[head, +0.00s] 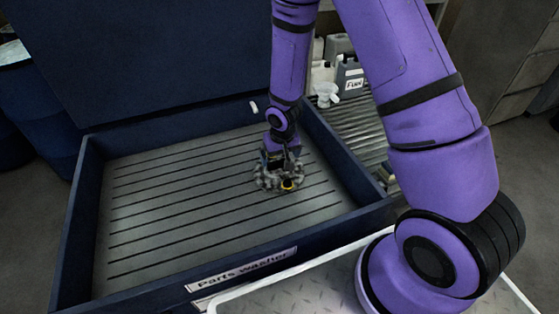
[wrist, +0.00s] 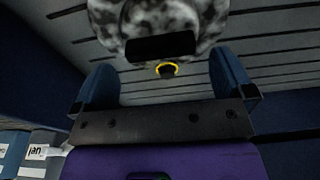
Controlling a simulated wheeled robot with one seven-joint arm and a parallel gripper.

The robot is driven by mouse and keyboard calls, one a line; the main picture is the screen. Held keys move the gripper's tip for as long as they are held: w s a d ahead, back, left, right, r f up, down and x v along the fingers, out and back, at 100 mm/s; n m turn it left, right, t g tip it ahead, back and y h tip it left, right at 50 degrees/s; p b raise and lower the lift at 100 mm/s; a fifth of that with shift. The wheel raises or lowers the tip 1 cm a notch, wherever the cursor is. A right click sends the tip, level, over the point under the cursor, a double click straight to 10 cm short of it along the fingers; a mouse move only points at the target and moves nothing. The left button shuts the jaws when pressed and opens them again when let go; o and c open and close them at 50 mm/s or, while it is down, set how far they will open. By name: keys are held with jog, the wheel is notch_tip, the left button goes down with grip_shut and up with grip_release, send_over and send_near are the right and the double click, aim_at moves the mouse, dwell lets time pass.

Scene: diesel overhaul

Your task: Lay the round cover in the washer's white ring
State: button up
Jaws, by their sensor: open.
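The round cover (head: 266,183) is a mottled grey disc with a small yellow ring on its near edge. It is inside the parts washer (head: 180,210), over the right part of the slatted floor. In the wrist view the cover (wrist: 205,18) fills the top middle, with a black bar across it and the yellow ring below the bar. My gripper (head: 278,160) is right above the cover in the head view. In the wrist view my gripper (wrist: 160,68) has its two blue fingers wide apart, with nothing clearly held between them. No white ring shows; the cover may hide it.
The washer's dark blue walls and raised lid (head: 170,60) surround the floor. The slatted floor left of the cover is bare. A roller conveyor (head: 345,135) runs behind the right wall, with a fuel can (head: 350,77) and a white funnel (head: 326,92) beyond.

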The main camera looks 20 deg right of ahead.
notch_tip(320, 180, up, 9)
jog(key=s, duration=0.1)
notch_tip(320, 180, up, 9)
send_over(282, 172)
jog(key=s+d, duration=0.1)
jog(key=d, duration=0.1)
jog(key=s+d+r+t, duration=0.25)
jog(key=s+r, duration=0.25)
jog(key=r, duration=0.6)
jog(key=s+d+r, duration=0.1)
jog(key=s+r, duration=0.5)
jog(key=s, duration=0.3)
jog(key=s+d+r, duration=0.1)
jog(key=s+r, duration=0.5)
jog(key=s, duration=0.4)
jog(key=shift+d+r+t, duration=0.2)
jog(key=shift+r+t, duration=0.15)
jog(key=shift+t, duration=0.1)
jog(key=shift+a, duration=0.1)
